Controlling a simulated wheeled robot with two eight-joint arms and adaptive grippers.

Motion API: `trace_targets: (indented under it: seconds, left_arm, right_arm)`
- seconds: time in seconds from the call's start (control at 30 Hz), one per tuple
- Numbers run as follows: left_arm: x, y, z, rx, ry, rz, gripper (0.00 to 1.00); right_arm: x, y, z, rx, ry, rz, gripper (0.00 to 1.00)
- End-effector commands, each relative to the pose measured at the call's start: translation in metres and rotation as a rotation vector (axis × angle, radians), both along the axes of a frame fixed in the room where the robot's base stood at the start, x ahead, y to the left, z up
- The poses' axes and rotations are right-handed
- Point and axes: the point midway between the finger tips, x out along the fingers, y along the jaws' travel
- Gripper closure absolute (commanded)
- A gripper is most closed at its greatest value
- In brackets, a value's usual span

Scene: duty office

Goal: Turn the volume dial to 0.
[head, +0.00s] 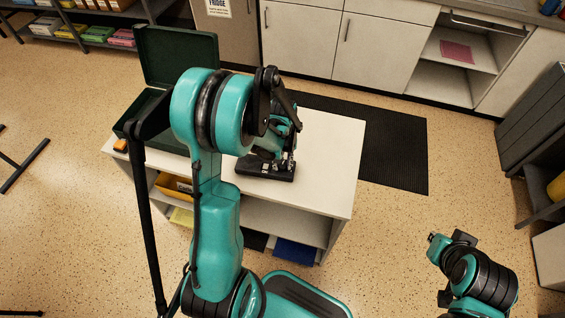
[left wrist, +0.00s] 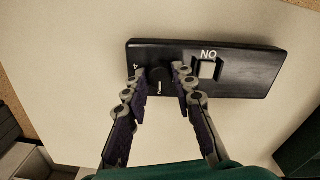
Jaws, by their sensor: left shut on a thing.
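A black control box (head: 262,172) lies on the white tabletop. In the left wrist view the box (left wrist: 240,72) carries a round black volume dial (left wrist: 160,76), a light square switch (left wrist: 207,69) and white lettering that reads "NO" from this side. My left gripper (left wrist: 160,72) is shut on the dial, one finger on each side of it. A white figure like a 4 shows beside the left finger; the rest of the scale is hidden or too small to read. In the head view my left gripper (head: 285,160) is partly covered by its arm. My right gripper (head: 438,240) is away from the table at lower right.
An open dark green case (head: 180,58) stands at the table's back left, with a small orange thing (head: 120,145) near it. The white table (head: 335,150) is clear right of the box. A yellow bin (head: 172,186) sits on the shelf below.

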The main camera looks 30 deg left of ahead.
Motion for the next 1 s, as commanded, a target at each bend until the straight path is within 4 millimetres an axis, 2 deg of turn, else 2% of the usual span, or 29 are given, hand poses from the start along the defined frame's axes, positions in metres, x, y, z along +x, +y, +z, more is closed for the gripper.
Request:
trace_targets:
  seconds: [0.27,1.0]
  left_arm:
    - [0.000,0.000,-0.001,0.000,0.000,0.158,1.00]
    - [0.000,0.000,0.000,0.000,0.000,0.854,1.00]
  right_arm:
    - [0.000,0.000,-0.004,0.000,0.000,0.000,1.00]
    - [0.000,0.000,-0.016,0.000,0.000,0.000,1.00]
